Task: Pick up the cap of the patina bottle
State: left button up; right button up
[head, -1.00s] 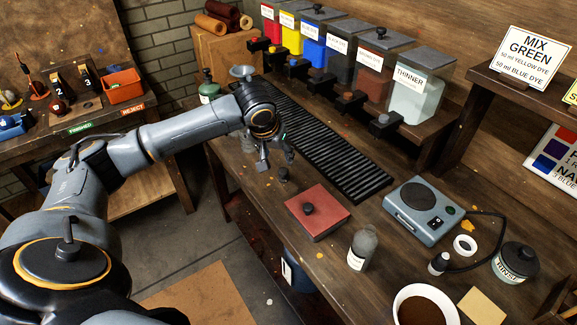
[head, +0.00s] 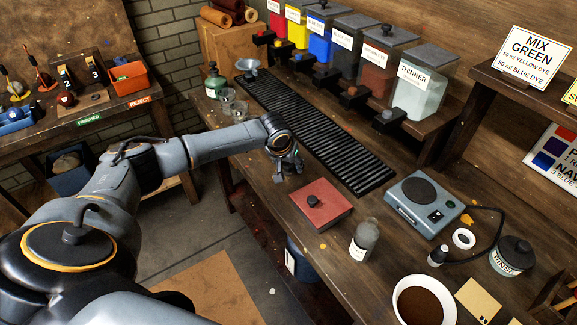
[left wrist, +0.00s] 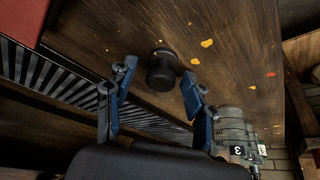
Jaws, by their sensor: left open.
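A small black cap (left wrist: 162,70) stands on the wooden bench in the left wrist view, between and beyond the fingertips. It is a short cylinder with a smaller knob. My left gripper (head: 287,172) is open above the bench, left of the red pad, in the head view; there the arm and gripper hide the cap. I cannot tell whether the fingers touch it. A clear grey bottle (head: 364,241) with a white label stands right of the red pad; its label is too small to read. A green bottle (head: 213,83) stands at the bench's far left. My right gripper is not in view.
The red pad (head: 312,213) with a dark knob lies close to my gripper. A black ribbed mat (head: 315,135) runs behind it. Glass beakers (head: 239,110) stand on the bench's far left part. A hotplate (head: 408,222) and a white bowl (head: 399,303) stand to the right.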

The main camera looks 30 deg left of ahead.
pick_arm(q)
jog(key=shift+s, duration=0.1)
jog(key=c, duration=1)
jog(key=shift+c, duration=0.2)
